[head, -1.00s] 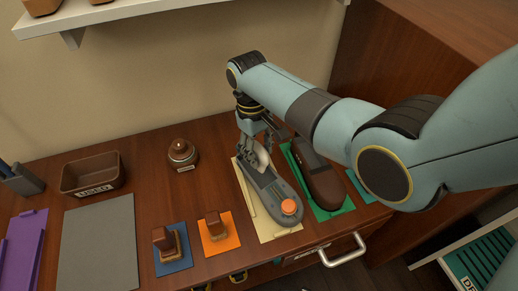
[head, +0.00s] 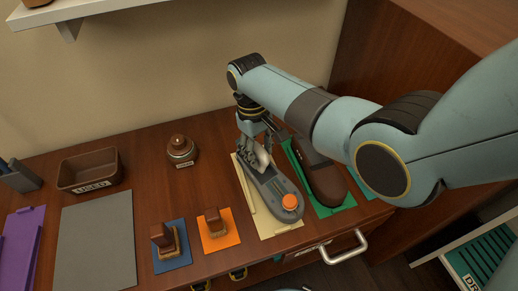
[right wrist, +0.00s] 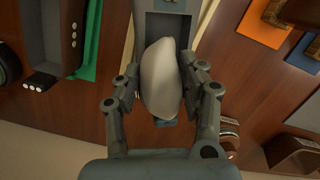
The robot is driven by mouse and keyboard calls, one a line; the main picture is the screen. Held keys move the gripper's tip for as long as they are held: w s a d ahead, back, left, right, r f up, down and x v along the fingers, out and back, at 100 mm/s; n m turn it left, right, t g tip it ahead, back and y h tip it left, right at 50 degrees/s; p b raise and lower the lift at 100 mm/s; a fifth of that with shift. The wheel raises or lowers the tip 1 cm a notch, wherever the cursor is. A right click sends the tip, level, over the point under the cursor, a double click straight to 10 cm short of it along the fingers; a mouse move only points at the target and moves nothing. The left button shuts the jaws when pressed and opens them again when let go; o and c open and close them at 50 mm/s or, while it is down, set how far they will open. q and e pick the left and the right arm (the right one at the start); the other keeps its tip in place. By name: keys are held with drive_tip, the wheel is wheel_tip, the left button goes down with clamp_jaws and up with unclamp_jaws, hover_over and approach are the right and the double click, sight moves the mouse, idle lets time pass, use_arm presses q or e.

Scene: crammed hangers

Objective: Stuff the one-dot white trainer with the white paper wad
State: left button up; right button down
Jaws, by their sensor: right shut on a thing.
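A grey shoe (head: 272,192) with an orange round piece (head: 290,202) near its front end lies on a cream mat (head: 243,192). In the right wrist view the grey shoe (right wrist: 152,28) is at the top, with a dark opening. The white wad (right wrist: 160,78) is a smooth, pale lump between the fingers of my right gripper (right wrist: 163,90), which is shut on it. The wad overlaps the shoe's opening in that view; I cannot tell how deep it sits. In the head view my right gripper (head: 256,150) is at the shoe's far end. My left gripper is not in view.
A brown shoe (head: 322,180) lies on a green mat (head: 330,209) close to the right.

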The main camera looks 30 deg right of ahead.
drive_tip(key=shift+f+b, duration=0.6)
drive_tip(key=shift+f, duration=0.45)
drive_tip(key=c, duration=0.7)
unclamp_jaws()
drive_tip(key=shift+o, duration=0.2)
drive_tip(key=r, duration=0.4)
drive_tip(key=w+r, duration=0.1)
drive_tip(key=r, duration=0.7)
drive_tip(key=shift+w+a, duration=0.1)
drive_tip(key=shift+w, duration=0.25)
